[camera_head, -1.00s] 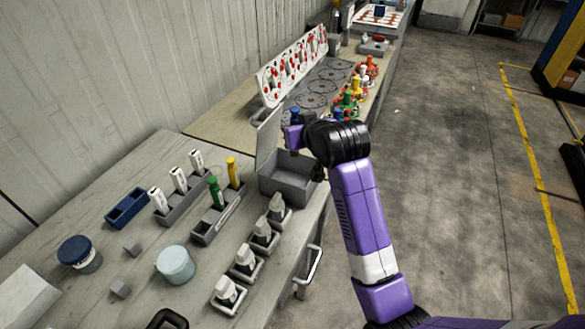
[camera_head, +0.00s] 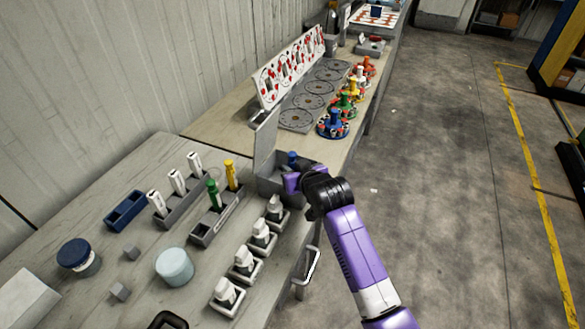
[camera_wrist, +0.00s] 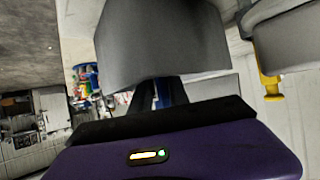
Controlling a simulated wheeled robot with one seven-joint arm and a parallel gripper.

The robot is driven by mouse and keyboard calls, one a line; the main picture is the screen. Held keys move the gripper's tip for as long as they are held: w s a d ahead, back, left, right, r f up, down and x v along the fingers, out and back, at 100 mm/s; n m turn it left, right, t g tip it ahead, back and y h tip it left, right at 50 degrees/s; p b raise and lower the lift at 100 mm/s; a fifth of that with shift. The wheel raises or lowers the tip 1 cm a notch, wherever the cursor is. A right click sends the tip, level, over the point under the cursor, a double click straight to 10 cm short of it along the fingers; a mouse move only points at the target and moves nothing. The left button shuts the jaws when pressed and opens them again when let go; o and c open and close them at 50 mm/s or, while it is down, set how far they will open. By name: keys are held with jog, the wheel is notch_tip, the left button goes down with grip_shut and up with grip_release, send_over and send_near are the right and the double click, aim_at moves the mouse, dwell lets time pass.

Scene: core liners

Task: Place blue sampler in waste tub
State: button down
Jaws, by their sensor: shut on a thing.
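The blue sampler shows as a blue top (camera_head: 292,157) just above my purple gripper (camera_head: 290,176). A blue strip of it (camera_wrist: 163,94) shows between the fingers in the wrist view. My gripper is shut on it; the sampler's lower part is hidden. The grey box (camera_head: 266,187) with its lid (camera_head: 264,142) standing open seems to be the waste tub. My gripper is at the box's right part in the head view and hides much of it. I cannot tell how far the sampler is inside the box.
A rack with a green sampler (camera_head: 213,194) and a yellow sampler (camera_head: 231,175) stands left of the box. White bottles in grey holders (camera_head: 262,234) line the table's front edge. A light-blue round container (camera_head: 174,266) stands farther left. Colored stands (camera_head: 332,124) are behind.

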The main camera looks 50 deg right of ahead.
jog(key=shift+f, duration=0.1)
jog(key=c, duration=1.3)
grip_release()
jog(key=shift+o, duration=0.2)
jog(key=shift+r, duration=0.2)
jog(key=v, duration=1.2)
jog(key=shift+b, duration=0.45)
